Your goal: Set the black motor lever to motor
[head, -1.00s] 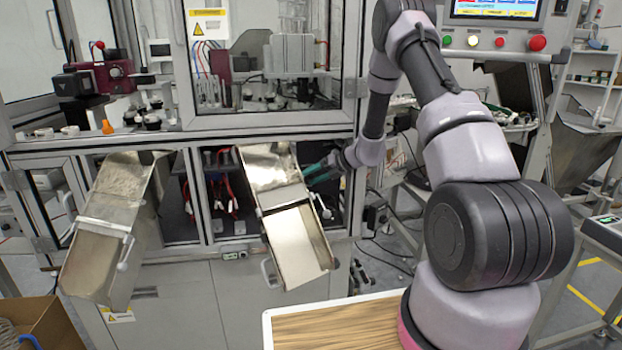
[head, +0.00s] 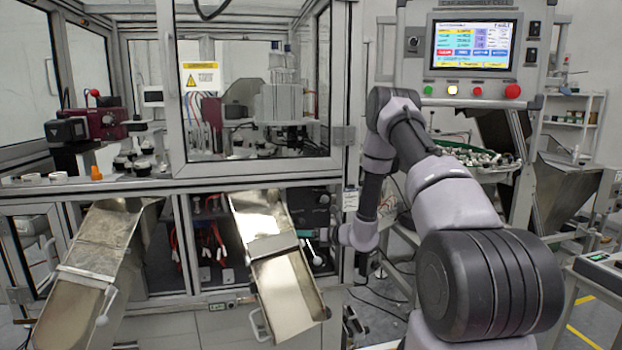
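I cannot clearly make out the black motor lever. A dark control box (head: 312,203) with small knobs shows in the lower opening of the machine, behind and right of the right metal chute (head: 265,215). My gripper (head: 306,233), with teal fingers, reaches leftward into that opening from the right, just below the box. The fingers are small and partly hidden by the machine frame and chute, so I cannot tell whether they are open, or whether they touch anything.
A second metal chute (head: 100,240) stands at the left. Red and black cables (head: 205,250) hang between the chutes. A control panel with a lit screen (head: 473,45) and buttons is at the upper right. A parts bowl (head: 480,158) and hopper (head: 565,180) stand behind my arm.

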